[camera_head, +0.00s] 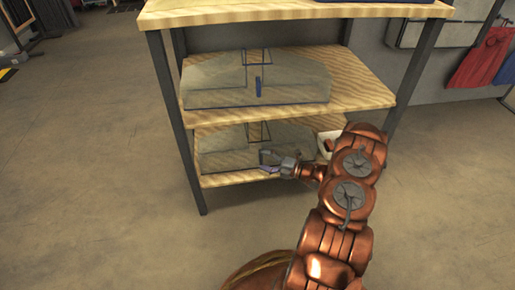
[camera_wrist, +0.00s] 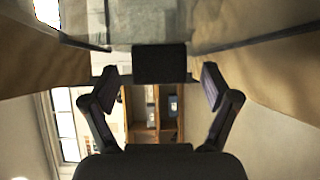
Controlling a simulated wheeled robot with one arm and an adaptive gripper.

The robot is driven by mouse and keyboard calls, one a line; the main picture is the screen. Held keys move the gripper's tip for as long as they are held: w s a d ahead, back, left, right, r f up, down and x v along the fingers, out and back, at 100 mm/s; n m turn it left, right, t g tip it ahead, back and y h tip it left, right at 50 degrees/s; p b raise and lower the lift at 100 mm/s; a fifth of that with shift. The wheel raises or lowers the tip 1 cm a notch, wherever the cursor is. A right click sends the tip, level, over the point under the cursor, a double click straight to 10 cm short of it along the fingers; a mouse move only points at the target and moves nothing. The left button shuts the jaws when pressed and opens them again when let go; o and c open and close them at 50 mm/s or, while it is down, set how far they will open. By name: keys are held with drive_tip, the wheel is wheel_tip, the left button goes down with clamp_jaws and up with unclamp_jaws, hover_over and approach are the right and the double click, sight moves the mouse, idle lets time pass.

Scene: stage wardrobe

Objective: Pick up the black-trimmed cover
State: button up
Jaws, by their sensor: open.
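Two clear, box-like covers stand on the shelves in the head view. The lower cover (camera_head: 222,145) has a dark-edged notch at its top and looks like the black-trimmed one, though the trim is small. My gripper (camera_head: 265,162) is open at the front of this lower cover and hides part of its front face. In the wrist view, my gripper's two fingers (camera_wrist: 157,88) are spread apart. A dark block (camera_wrist: 160,64) shows between and just beyond them, perhaps the cover's handle. I cannot tell whether the fingers touch it. A pale, see-through panel (camera_wrist: 138,20) shows above it.
The upper cover (camera_head: 212,83), with blue trim and a blue handle, stands on the middle shelf (camera_head: 358,92) above my gripper. A white container (camera_head: 327,140) sits right of the lower cover, partly behind my arm. Dark posts frame the shelving. The floor (camera_head: 90,170) to the left is clear.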

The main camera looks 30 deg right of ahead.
drive_tip(key=c, duration=1.4)
drive_tip(key=shift+r, duration=0.15)
wheel_tip(320, 180, up, 10)
drive_tip(key=p, duration=0.3)
drive_tip(key=shift+p, duration=0.3)
